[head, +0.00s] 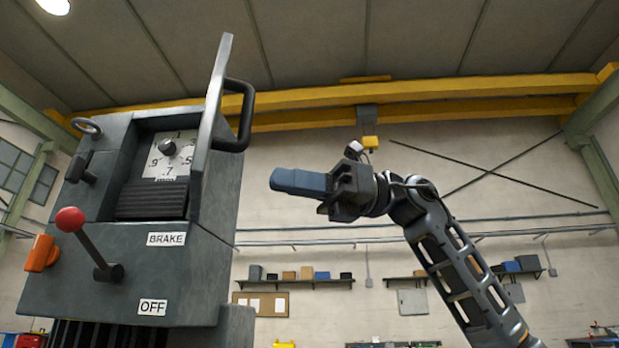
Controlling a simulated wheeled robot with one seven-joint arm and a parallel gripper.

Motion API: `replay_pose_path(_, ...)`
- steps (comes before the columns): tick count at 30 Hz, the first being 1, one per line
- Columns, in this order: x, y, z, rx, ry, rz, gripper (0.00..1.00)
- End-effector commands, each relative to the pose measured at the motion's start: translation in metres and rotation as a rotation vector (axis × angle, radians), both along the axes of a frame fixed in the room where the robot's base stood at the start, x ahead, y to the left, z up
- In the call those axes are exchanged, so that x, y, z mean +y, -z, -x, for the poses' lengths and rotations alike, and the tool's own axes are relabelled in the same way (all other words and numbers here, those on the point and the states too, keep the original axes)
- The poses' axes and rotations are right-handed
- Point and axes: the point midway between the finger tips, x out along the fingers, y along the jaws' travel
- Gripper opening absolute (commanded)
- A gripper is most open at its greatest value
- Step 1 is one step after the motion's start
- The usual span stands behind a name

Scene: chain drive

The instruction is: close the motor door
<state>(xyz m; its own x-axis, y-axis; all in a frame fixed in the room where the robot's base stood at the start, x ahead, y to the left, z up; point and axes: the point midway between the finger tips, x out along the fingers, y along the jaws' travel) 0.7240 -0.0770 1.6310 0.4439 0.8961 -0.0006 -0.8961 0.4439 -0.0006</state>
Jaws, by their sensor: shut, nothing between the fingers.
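The motor door (211,125) is a grey panel standing open on the right side of the grey machine cabinet (190,275), seen nearly edge-on. Its black bar handle (240,115) is on the door's right face. Behind the open door, the recess shows a white dial plate (170,157) with a dark knob and a black ribbed block (152,198). My gripper (273,179) is shut and empty, with blue fingers pointing left. In the picture it is to the right of the door and below the handle, apart from both. I cannot tell its depth relative to the door.
A red-knobbed lever (85,235), an orange handle (42,253), a dark handle (78,167) and a metal ring (86,126) stick out from the cabinet. Labels read BRAKE and OFF. Open air separates my gripper from the cabinet. Wall shelves are in the background.

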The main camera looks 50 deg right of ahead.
Motion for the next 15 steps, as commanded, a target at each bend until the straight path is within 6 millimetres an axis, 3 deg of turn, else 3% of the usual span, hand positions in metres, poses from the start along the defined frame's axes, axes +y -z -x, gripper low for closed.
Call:
replay_pose_path(6,0.04,-0.003,-0.018,0.0,-0.004,0.001,0.0)
replay_pose_path(15,0.07,-0.001,-0.035,0.001,-0.002,-0.002,0.0)
